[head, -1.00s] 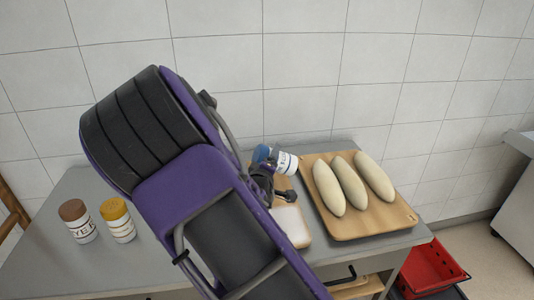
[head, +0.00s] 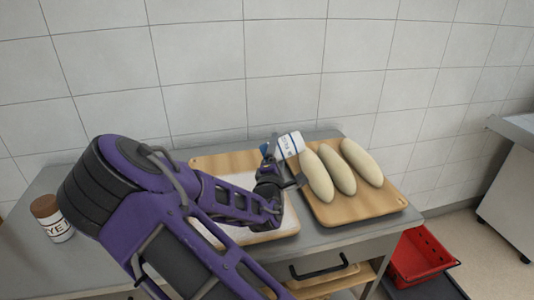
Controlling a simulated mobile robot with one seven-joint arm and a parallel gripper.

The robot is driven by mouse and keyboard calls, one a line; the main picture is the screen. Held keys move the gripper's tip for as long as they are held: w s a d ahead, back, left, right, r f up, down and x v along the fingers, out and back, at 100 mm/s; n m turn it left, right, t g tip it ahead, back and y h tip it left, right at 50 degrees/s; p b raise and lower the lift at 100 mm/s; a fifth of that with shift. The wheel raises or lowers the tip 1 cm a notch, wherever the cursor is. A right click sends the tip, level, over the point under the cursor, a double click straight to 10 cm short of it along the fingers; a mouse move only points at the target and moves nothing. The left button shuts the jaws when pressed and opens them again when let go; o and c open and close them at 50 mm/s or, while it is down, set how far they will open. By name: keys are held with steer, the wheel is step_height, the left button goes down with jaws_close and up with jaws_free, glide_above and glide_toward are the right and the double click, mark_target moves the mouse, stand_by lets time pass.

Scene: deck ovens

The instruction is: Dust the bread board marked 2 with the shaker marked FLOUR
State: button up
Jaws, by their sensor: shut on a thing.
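My gripper (head: 274,166) is shut on a white shaker (head: 290,144) with a blue lid and a blue band. The shaker lies tipped over, its lid end at the left and slightly lower. Its dark lettering is too small to read surely. The shaker is by the upper left end of the right-hand wooden board (head: 345,217), which bears three pale loaves (head: 340,173). A second wooden board (head: 222,161) lies to the left, with a white patch or item on it, largely hidden by my arm. I see no number readable on either board.
A tiled wall (head: 300,60) runs close behind the grey table (head: 345,240). A red crate (head: 420,258) is below at the right.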

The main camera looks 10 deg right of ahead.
steer(key=shift+d, duration=1.1)
steer(key=w+a+b, duration=0.2)
steer(key=w+a, duration=0.6)
steer(key=w, duration=0.4)
steer(key=d+p, duration=0.1)
steer(key=d, duration=0.7)
steer(key=a, duration=2.1)
steer(key=d, duration=0.9)
steer(key=a+r+m+g+y+b, duration=0.3)
steer(key=r+m+y, duration=0.4)
steer(key=m, duration=1)
steer(key=shift+w+a+r+g, duration=0.2)
steer(key=shift+a+r+g, duration=0.25)
steer(key=shift+a+g, duration=0.4)
